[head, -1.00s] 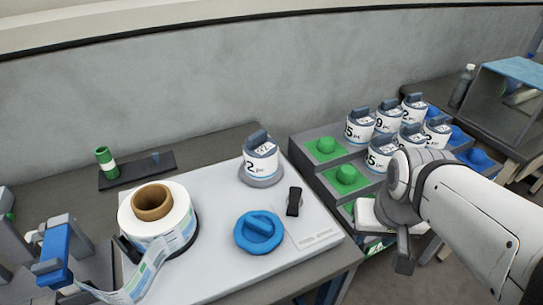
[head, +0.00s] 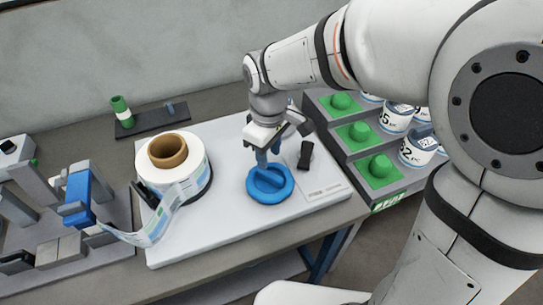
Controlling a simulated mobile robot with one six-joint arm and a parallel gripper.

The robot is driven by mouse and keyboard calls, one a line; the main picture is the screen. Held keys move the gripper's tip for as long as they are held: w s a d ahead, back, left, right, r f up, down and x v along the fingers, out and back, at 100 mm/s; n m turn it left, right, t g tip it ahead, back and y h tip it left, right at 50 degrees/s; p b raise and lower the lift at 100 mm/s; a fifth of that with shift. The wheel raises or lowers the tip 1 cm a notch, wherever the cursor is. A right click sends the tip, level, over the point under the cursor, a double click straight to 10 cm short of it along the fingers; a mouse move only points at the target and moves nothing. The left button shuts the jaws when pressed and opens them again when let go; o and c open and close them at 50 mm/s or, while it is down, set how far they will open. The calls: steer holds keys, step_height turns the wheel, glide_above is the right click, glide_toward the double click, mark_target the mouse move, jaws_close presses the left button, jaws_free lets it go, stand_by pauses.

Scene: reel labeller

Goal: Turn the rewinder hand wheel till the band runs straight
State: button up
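The blue hand wheel (head: 270,187) lies flat on the white machine plate, with a raised bar across its top. My gripper (head: 263,158) is just above the wheel's far side, pointing down. Whether its fingers touch the wheel, and how far apart they are, cannot be told. The white label reel (head: 191,170) with a brown core (head: 167,151) stands left of the wheel. The printed band (head: 150,229) leaves the reel and runs in a bent, slack-looking curve to the blue unit (head: 82,196) at the left.
A black switch (head: 305,155) is right of the wheel on the white plate (head: 222,230). A stepped rack (head: 345,160) with green pegs and labelled canisters (head: 418,150) stands at the right. A green cylinder (head: 121,110) stands behind the reel. My arm hides part of the back right.

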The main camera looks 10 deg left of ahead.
mark_target(270, 174)
step_height(270, 174, down, 7)
steer(key=shift+f, duration=0.15)
stand_by(0.4)
jaws_close()
